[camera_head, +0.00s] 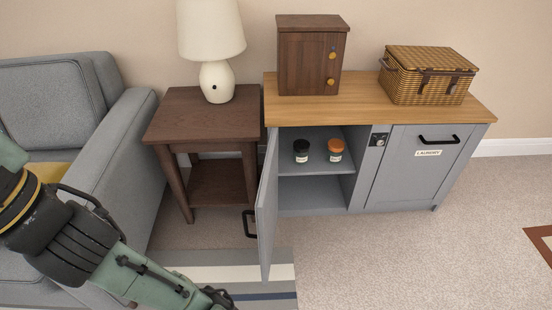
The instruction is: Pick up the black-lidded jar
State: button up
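The black-lidded jar (301,150) is small and dark with a pale label. It stands upright on the upper shelf (291,164) inside the open left compartment of the grey cabinet. An orange-lidded jar (335,149) stands just to its right, a small gap apart. The cabinet door (267,205) is swung open toward me. My gripper (218,298) is at the bottom edge of the picture, left of the open door and well away from the jar. Only part of it shows, dark and cut off by the frame, so its opening is unclear.
The open door stands between my arm and the shelf. A side table (201,120) with a lamp (212,45) and a grey sofa (110,150) are at the left. A wooden box (305,65) and wicker basket (410,85) sit on the cabinet top. Carpet (390,255) in front is clear.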

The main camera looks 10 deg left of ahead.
aim_at(299, 160)
jog(key=j+z, duration=0.35)
jog(key=j, duration=0.65)
jog(key=j+z, duration=0.35)
jog(key=j, duration=0.7)
jog(key=i+l, duration=0.15)
jog(key=l, duration=0.3)
jog(key=i+l, duration=0.15)
jog(key=l, duration=0.3)
jog(key=i+l, duration=0.2)
jog(key=l, duration=0.25)
jog(key=i+l, duration=0.15)
jog(key=l, duration=0.3)
jog(key=i+l, duration=0.15)
jog(key=l, duration=0.3)
jog(key=i+l, duration=0.15)
jog(key=l, duration=0.3)
jog(key=i+l, duration=0.2)
jog(key=l, duration=0.25)
jog(key=i+l, duration=0.15)
jog(key=l, duration=0.3)
jog(key=l+u, duration=0.1)
jog(key=u, duration=0.4)
jog(key=l+u, duration=0.15)
jog(key=u, duration=0.35)
jog(key=l+u, duration=0.15)
jog(key=u, duration=0.35)
